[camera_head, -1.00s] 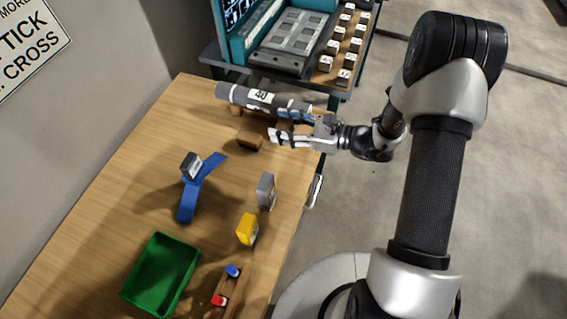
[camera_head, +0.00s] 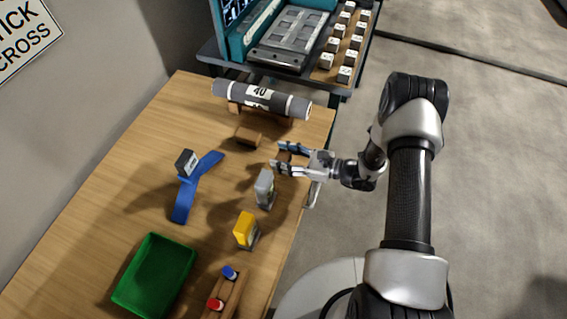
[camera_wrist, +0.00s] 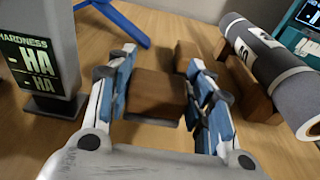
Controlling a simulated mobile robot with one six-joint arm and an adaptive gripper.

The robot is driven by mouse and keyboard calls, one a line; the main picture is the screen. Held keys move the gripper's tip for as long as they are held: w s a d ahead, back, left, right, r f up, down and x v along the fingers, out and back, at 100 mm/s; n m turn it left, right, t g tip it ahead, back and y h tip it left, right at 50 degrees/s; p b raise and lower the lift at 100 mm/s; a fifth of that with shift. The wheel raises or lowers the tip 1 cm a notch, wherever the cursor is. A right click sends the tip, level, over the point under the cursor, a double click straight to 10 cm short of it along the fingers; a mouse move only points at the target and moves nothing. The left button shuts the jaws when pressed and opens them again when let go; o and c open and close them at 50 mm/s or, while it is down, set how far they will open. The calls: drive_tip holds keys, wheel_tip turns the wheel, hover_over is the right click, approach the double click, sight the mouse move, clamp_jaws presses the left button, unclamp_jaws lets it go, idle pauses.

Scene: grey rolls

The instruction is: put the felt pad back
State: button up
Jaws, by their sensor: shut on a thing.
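My gripper (camera_head: 283,160) is shut on a brown block (camera_wrist: 157,92) that looks wooden. In the wrist view the block sits between the two blue-padded fingers. It also shows between the fingers in the head view (camera_head: 285,157), over or near the table's right edge; I cannot tell whether it touches the table. A second brown block (camera_head: 248,136) stands on the table to the left of my gripper. A grey roll marked 40 (camera_head: 225,90) lies on a brown cradle (camera_wrist: 259,103) behind. I cannot pick out any thing as the felt pad for certain.
A grey hardness gauge (camera_head: 264,188) stands close to my gripper, nearer the camera. A yellow block (camera_head: 245,230), a blue stand (camera_head: 183,200) with a dark block (camera_head: 187,163), and a green tray (camera_head: 120,290) are on the table. The left of the table (camera_head: 120,165) is mostly clear.

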wheel_tip(320, 180, down, 4)
drive_tip(key=shift+r+b, duration=0.25)
drive_tip(key=shift+b, duration=0.15)
drive_tip(key=shift+r, duration=0.1)
drive_tip(key=o, duration=0.4)
drive_tip(key=shift+f, duration=0.2)
drive_tip(key=o, duration=0.5)
drive_tip(key=shift+r, duration=0.1)
